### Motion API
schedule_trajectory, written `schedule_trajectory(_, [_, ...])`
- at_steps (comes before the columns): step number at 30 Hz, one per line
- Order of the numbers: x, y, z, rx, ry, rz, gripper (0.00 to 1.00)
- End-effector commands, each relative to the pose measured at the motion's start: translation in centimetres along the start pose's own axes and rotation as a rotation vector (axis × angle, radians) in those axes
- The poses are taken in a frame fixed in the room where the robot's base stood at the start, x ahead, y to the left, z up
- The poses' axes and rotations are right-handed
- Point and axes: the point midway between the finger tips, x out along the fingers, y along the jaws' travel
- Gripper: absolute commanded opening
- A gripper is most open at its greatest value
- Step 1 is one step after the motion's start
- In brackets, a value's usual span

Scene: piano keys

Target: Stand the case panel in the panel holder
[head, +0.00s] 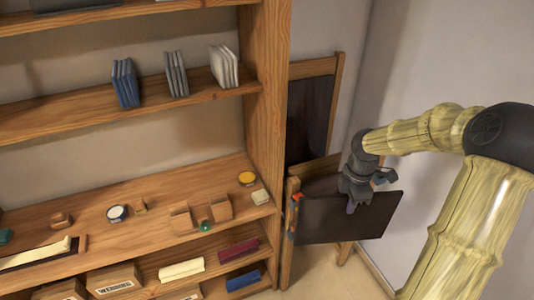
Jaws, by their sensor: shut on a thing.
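The case panel (340,222) is a dark, flat rectangular board at the right of the shelving in the head view. My gripper (352,206) is shut on its top edge from above, near the middle. The panel is upright, with its broad face toward the camera and its top edge slightly tilted in the picture. What seems to be the panel holder is a wooden frame with a post (291,215) just left of the panel. The panel's left end lies close to this post; I cannot tell whether they touch. The panel hides much of the frame behind it.
Another dark panel (309,118) stands in a wooden frame behind. Wooden shelving (268,100) fills the left, holding books (125,83), small blocks, a yellow round tin (247,178) and boxes. A plain wall (420,60) is close at right. Some floor (325,275) shows below.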

Motion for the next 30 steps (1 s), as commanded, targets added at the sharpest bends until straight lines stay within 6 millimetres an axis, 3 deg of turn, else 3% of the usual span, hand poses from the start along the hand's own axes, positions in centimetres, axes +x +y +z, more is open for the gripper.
schedule_trajectory(14, [11.1, 1.9, -5.2, 0.607, -0.001, -0.002, 0.00])
schedule_trajectory(30, [24.3, 1.1, -10.5, 1.385, -0.003, -0.001, 0.00])
